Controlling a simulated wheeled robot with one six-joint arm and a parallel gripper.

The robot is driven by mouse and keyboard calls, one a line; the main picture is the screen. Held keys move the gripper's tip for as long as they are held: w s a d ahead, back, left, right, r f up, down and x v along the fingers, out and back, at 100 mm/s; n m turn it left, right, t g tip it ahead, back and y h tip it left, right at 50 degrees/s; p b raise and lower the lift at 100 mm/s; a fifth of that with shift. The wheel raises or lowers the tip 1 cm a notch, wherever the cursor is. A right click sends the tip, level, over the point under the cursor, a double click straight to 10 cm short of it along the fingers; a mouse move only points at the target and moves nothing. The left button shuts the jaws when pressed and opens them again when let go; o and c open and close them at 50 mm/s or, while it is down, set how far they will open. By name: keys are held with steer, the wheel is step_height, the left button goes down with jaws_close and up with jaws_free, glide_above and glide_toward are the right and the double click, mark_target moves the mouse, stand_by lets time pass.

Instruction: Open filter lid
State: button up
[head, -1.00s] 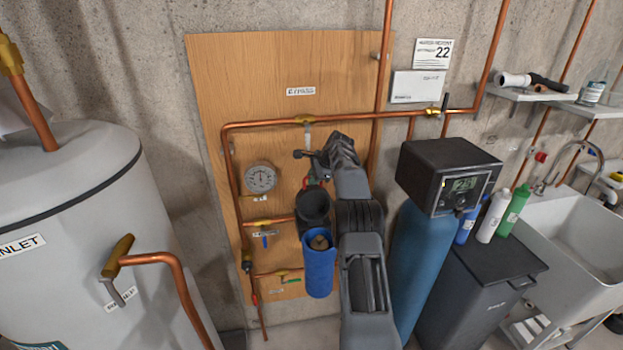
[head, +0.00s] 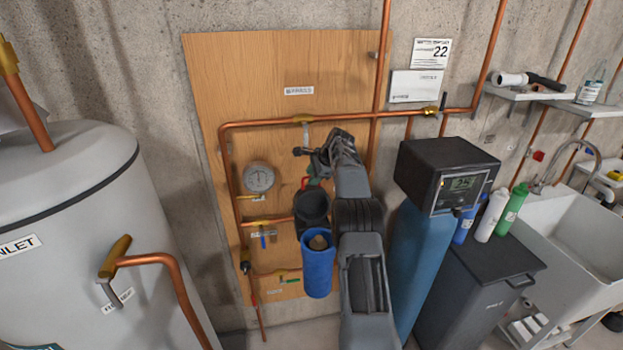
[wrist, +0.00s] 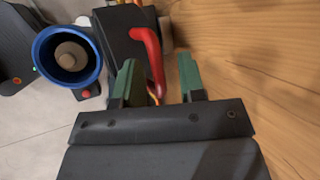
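The blue filter housing (head: 318,270) stands upright low on the wooden panel. Its top is open, with a pale round cartridge inside; it also shows in the wrist view (wrist: 52,76). The black lid (head: 312,209) stands raised behind the housing, its hollow side facing the camera. A red handle (wrist: 152,55) on the black part is in the wrist view. My gripper (wrist: 158,80) has its green fingers apart, with the lower end of the red handle seen between them. I cannot tell whether they touch it. My arm hides part of this area in the head view.
Copper pipes (head: 265,124) and a round gauge (head: 259,178) surround the filter. A blue tank with a black control head (head: 447,168) stands close right of my arm. A grey water heater (head: 75,215) stands left. A white sink (head: 560,240) is far right.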

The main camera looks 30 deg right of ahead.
steer(key=v, duration=1.2)
steer(key=shift+s+r, duration=0.15)
steer(key=shift+r, duration=0.25)
step_height(320, 180, down, 8)
steer(key=s+n+g+h, duration=0.1)
steer(key=s+n+g, duration=0.1)
steer(key=n, duration=0.3)
steer(key=s+a+f+n+h+b, duration=0.1)
steer(key=s+a+n, duration=0.6)
steer(key=s+a, duration=0.7)
steer(key=s+a+f+n+t+h+b, duration=0.1)
steer(key=s+a+n+b, duration=0.2)
steer(key=s+a+n, duration=0.5)
steer(key=shift+s+a+f, duration=0.3)
steer(key=shift+s+a, duration=2.7)
steer(key=shift+s, duration=1.4)
